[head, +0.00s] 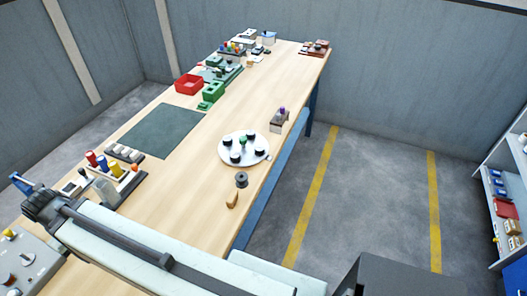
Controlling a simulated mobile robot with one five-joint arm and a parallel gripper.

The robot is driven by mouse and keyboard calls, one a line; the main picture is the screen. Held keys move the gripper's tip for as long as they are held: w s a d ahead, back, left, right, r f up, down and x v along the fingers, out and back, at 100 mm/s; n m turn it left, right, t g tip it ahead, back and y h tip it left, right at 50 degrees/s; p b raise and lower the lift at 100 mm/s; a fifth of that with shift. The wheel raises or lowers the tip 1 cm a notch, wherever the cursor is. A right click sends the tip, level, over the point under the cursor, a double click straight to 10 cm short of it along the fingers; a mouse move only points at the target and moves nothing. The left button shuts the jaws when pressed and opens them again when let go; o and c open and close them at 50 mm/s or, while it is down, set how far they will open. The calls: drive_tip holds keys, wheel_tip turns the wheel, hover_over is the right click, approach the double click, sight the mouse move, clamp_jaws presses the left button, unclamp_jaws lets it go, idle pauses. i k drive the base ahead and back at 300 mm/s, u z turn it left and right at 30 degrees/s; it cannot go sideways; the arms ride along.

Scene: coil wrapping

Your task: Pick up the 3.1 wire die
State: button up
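My arm reaches from the bottom of the head view to the left, and my gripper (24,184) is at its far end, near the table's left edge. A blue part shows at its tip; whether it is a finger or a held thing is too small to tell. I cannot pick out the 3.1 wire die for sure, as no size marking is readable. A small rack with several pale round pieces (124,152) lies to the right of my gripper. A holder with red, blue and yellow-topped pieces (103,164) stands nearer to it.
The wooden table (206,172) also bears a dark green mat (163,130), a red bin (188,84), green blocks (212,91), a white round plate (228,147) with black knobs, a dark spool (241,180) and a wooden-handled tool (232,200). A grey control panel (35,268) is at lower left.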

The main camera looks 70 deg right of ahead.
sight(259, 149)
drive_tip(key=z, duration=2.75)
drive_tip(key=k, duration=1.35)
drive_tip(key=u, duration=0.65)
drive_tip(key=i, duration=1.5)
drive_tip(key=u, duration=0.1)
drive_tip(key=k, duration=0.15)
